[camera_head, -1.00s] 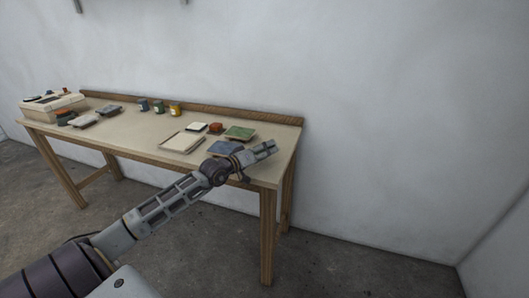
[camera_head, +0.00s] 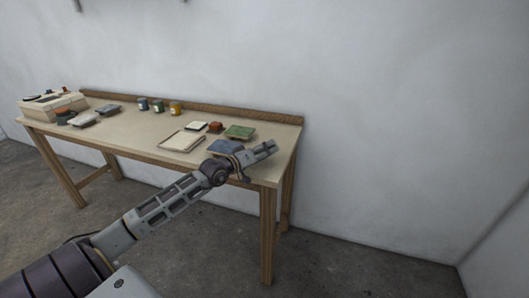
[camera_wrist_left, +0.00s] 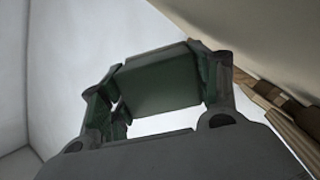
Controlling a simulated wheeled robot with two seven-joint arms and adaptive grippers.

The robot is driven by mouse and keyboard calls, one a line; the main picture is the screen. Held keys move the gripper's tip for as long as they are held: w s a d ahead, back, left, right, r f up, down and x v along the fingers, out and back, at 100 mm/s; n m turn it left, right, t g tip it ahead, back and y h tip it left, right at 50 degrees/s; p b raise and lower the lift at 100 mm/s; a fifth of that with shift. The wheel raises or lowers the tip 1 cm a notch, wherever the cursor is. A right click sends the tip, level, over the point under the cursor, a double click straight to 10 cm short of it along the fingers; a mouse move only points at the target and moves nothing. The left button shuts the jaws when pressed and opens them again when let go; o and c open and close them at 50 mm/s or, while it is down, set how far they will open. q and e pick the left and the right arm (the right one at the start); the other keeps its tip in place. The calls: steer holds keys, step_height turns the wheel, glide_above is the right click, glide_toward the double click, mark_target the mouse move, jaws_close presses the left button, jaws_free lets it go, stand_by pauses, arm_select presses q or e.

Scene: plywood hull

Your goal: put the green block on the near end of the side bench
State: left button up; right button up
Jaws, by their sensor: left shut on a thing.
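A green block (camera_wrist_left: 158,80) shows in the left wrist view between the two fingers of my left gripper, which is shut on it. In the head view my left gripper (camera_head: 263,149) is over the right end of the side bench (camera_head: 140,133), above its front right part. The block in its fingers cannot be made out there. The bench top's pale edge fills the upper right of the left wrist view. My right gripper is not in view.
A green flat piece (camera_head: 240,132), a blue-grey one (camera_head: 224,146), a pale tray (camera_head: 182,141) and a red-brown piece (camera_head: 215,127) lie near the gripper. Several small jars (camera_head: 158,106) stand along the back. A box (camera_head: 52,106) stands at the far left.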

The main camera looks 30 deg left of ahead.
arm_select(q)
steer(key=o, duration=1.1)
